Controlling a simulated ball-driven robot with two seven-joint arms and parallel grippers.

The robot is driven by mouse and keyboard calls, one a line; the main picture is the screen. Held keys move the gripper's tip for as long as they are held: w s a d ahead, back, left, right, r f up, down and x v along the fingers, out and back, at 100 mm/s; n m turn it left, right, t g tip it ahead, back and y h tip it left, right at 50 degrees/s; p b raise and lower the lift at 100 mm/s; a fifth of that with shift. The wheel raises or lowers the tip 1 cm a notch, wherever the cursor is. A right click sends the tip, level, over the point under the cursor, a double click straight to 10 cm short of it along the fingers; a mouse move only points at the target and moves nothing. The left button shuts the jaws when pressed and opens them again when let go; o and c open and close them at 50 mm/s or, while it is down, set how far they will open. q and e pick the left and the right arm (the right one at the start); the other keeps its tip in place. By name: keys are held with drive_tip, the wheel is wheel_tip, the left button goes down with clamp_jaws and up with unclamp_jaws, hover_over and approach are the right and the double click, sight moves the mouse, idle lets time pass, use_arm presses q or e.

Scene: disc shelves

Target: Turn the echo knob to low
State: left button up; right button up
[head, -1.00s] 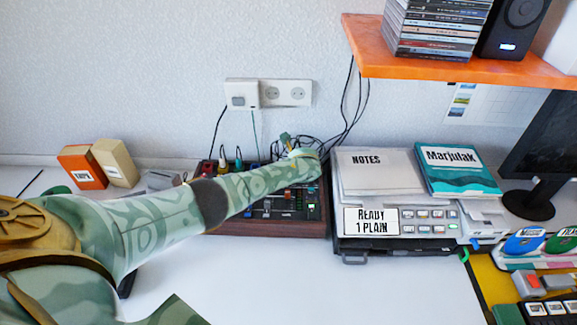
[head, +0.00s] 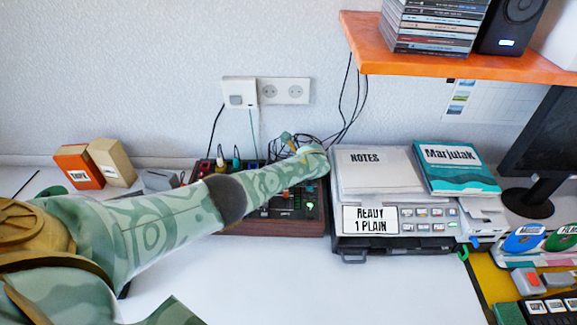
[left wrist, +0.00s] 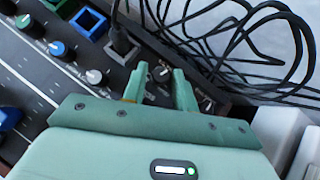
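The dark mixer (head: 275,228) with a wooden rim stands against the wall, partly hidden by my left arm. In the left wrist view its panel (left wrist: 28,75) carries several knobs, sliders and sockets. My left gripper (left wrist: 160,69) is over the panel's back edge with its two green fingers apart. A small dark knob with a pale cap (left wrist: 161,74) shows between the fingertips, with a narrow gap seen on each side. I cannot read a label, so I cannot tell whether it is the echo knob. My right gripper is not in view.
Black cables (left wrist: 245,35) loop behind the mixer, and a plug (left wrist: 122,45) stands in it close to the left finger. A grey printer (head: 405,228) adjoins the mixer on the right. The white table (head: 330,295) in front is clear.

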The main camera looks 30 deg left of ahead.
use_arm(q)
drive_tip(key=shift+r, duration=0.15)
